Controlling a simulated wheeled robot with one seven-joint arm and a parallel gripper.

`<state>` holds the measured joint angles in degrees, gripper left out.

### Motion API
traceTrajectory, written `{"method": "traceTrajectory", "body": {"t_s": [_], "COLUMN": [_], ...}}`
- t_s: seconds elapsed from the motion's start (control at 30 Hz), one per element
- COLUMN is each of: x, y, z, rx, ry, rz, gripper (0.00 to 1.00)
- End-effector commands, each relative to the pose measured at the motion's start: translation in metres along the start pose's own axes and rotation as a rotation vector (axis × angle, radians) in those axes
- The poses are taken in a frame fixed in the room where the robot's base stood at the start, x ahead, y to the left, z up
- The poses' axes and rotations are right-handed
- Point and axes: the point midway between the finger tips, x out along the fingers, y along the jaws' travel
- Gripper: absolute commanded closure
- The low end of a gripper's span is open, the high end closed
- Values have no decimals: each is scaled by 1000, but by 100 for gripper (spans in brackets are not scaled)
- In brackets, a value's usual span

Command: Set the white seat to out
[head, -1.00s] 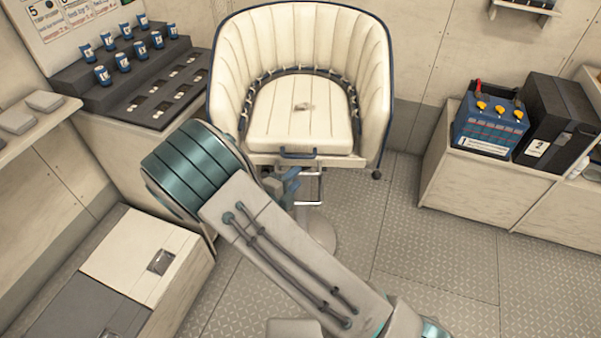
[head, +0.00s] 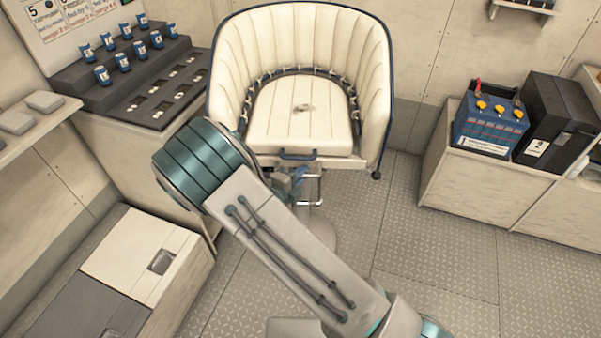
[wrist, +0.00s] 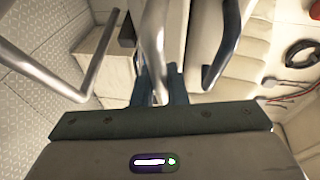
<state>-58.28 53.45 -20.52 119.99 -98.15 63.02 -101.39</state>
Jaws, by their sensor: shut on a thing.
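The white seat (head: 300,125) is a cream cushion in a tub-shaped chair with a blue-edged back (head: 300,40). A dark blue handle (head: 298,154) runs along its front edge, and it also shows in the wrist view (wrist: 222,45). My gripper (head: 297,182) is below the seat's front edge, partly hidden behind my arm. In the wrist view my gripper (wrist: 160,88) is shut on a pale metal bar (wrist: 155,35) beside the blue handle; the fingers are apart from that handle. The bar's far end is out of view.
A metal footrest bar (wrist: 45,65) passes to the left of my fingers. A tiered dark rack (head: 125,75) with blue cans stands left of the chair. A blue battery (head: 490,125) and a black box (head: 555,120) sit on the right bench. The floor at right is clear.

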Motion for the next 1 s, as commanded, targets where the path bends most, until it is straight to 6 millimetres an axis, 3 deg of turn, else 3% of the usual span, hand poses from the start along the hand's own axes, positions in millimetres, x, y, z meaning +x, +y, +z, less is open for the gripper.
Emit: {"method": "traceTrajectory", "body": {"t_s": [0.3, 0.43, 0.73, 0.77, 0.8, 1.0], "x": [-63, -73, -74, -74, -74, -73], "y": [14, 18, 19, 19, 18, 18], "z": [-37, -44, -44, -44, -44, -44], "rx": [-8, -5, -4, -4, -3, -3], "ry": [-1, 0, -1, -1, -1, 0], "rz": [8, 7, 6, 6, 5, 4], "gripper": [100, 100, 100, 79, 68, 66]}}
